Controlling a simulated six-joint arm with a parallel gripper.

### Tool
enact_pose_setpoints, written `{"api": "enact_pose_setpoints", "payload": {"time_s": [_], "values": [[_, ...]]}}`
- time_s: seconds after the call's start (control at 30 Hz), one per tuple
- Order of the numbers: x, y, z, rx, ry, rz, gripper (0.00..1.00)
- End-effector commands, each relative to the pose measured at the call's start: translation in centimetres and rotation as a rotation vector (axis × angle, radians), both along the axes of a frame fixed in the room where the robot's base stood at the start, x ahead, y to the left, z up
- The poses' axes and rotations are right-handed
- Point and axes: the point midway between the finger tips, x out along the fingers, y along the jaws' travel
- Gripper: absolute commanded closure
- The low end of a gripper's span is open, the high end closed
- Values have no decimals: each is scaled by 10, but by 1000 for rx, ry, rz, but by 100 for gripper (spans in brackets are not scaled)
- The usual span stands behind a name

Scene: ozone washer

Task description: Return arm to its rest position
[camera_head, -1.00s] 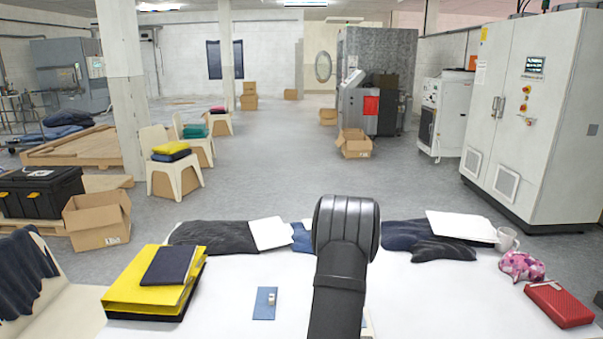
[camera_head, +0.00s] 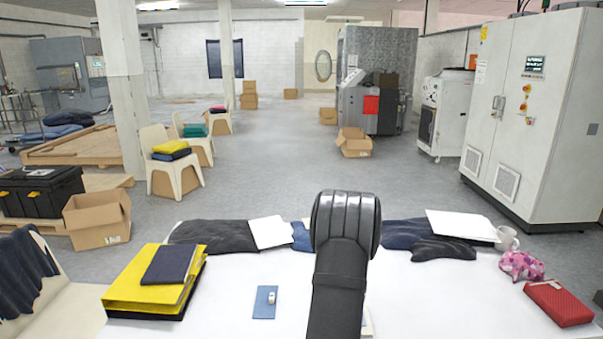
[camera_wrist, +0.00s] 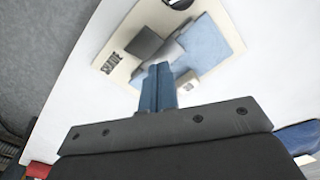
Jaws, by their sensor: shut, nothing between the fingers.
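My arm (camera_head: 342,250) rises from the front edge of the head view, folded upright over the white table (camera_head: 430,300). My gripper is hidden behind the arm in the head view. In the wrist view my gripper (camera_wrist: 157,72) shows blue fingers shut together with nothing between them. Beyond the fingertips in the wrist view lies a beige panel (camera_wrist: 118,65) with a dark square and blue pieces on it, resting on the white surface. The fingers overlap its lower edge in the picture; I cannot tell the gap.
The table between the arm and red box is clear.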

Motion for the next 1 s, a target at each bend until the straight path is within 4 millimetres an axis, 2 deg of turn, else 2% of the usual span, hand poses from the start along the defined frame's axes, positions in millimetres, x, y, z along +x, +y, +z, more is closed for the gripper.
{"api": "enact_pose_setpoints", "payload": {"time_s": [0.1, 0.33, 0.5, 0.77, 1.0], "values": [[0, 0, 24, -2, -3, 0, 100], [-1, 0, 54, -1, -1, 1, 100], [-1, 0, 62, 0, 0, 0, 100], [-1, 0, 63, 0, 1, 0, 100], [-1, 0, 63, 0, 1, 0, 55]]}}
